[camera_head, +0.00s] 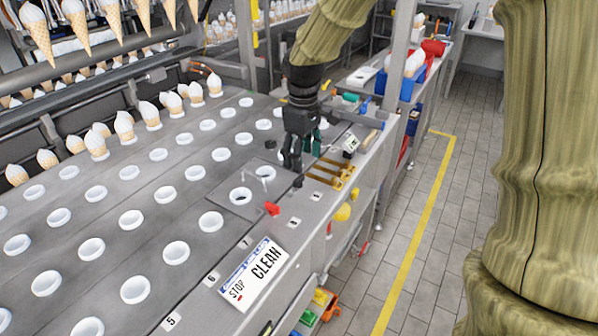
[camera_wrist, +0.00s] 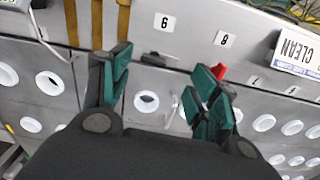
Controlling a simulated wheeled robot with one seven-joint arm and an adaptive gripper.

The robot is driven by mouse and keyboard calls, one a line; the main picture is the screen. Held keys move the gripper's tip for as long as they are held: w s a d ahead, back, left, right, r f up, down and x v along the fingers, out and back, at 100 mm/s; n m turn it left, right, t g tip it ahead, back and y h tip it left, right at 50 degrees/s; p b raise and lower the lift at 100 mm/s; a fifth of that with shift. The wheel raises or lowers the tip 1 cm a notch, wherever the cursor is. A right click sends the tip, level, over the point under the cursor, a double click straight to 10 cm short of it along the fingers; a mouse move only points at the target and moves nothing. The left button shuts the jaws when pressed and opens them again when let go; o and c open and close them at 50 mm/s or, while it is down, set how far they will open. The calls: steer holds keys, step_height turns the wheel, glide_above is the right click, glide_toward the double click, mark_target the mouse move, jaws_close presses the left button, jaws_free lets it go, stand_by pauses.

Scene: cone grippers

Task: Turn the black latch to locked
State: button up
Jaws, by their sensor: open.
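The black latch (camera_wrist: 154,60) is a small dark piece on the grey machine top, near the front edge by a number label. In the head view a small dark piece (camera_head: 298,183) shows just below my gripper (camera_head: 292,162); it appears to be the same latch. My gripper (camera_wrist: 162,82) is open, pointing down at the machine top, with its green-padded fingers apart and nothing between them. In the wrist view the latch lies between the finger lines, slightly beyond the tips. I cannot tell its exact height below them.
A "STOP CLEAN" sign (camera_head: 253,275) lies at the front edge. Cones (camera_head: 124,124) stand at the back.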

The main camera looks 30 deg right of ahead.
mark_target(299, 178)
steer(key=w+f, duration=0.1)
steer(key=f, duration=0.3)
steer(key=w+f, duration=0.1)
steer(key=f, duration=0.1)
steer(key=shift+w+f, duration=0.3)
steer(key=shift+w, duration=0.05)
steer(key=shift+s+f+p, duration=0.2)
steer(key=shift+p, duration=0.1)
steer(key=shift+s, duration=0.6)
steer(key=shift+w+f, duration=0.5)
steer(key=shift+w, duration=0.05)
steer(key=shift+s+r, duration=0.2)
steer(key=shift+s, duration=0.1)
steer(key=c, duration=1)
